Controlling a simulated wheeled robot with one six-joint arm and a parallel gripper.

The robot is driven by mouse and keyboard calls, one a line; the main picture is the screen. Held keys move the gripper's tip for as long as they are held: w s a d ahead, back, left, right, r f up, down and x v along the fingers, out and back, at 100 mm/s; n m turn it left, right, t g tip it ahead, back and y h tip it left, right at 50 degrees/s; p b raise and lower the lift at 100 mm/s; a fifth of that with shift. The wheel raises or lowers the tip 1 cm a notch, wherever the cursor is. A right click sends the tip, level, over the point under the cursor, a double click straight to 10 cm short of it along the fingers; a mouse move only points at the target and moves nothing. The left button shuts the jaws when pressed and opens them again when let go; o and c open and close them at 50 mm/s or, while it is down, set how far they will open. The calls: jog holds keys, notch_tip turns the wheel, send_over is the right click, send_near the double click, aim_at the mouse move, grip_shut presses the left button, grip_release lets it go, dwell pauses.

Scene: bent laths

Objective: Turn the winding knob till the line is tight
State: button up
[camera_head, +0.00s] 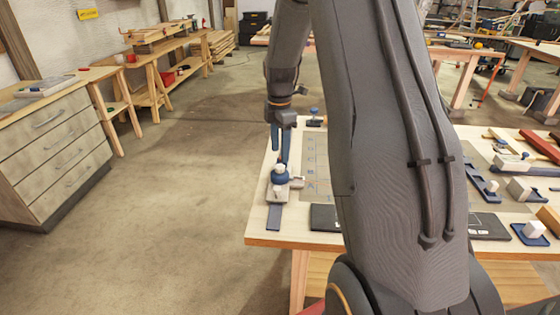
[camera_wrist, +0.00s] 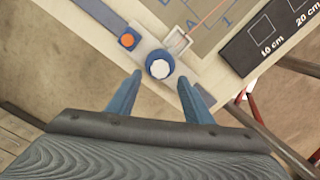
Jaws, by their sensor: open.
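The winding knob (camera_wrist: 160,66) is blue with a white top, at the table edge in the wrist view. In the head view the knob (camera_head: 280,176) sits on a grey block at the table's left corner. My gripper (camera_wrist: 160,77) is open, its two blue fingers apart on either side of the knob's near edge, with nothing held. In the head view my gripper (camera_head: 280,158) points down just above the knob; I cannot tell whether it touches. A thin orange line (camera_wrist: 213,13) runs across the marked board from near a small pale block (camera_wrist: 177,40). Its tightness is unclear.
An orange button (camera_wrist: 127,40) on a blue piece lies left of the knob. A black plate (camera_wrist: 270,38) with size marks lies to the right. My arm hides the table's middle in the head view. Tools and blocks (camera_head: 518,162) crowd the right side.

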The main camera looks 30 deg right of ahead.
aim_at(280, 166)
jog(key=shift+f+p, duration=0.8)
jog(key=shift+f, duration=2)
jog(key=c, duration=1.1)
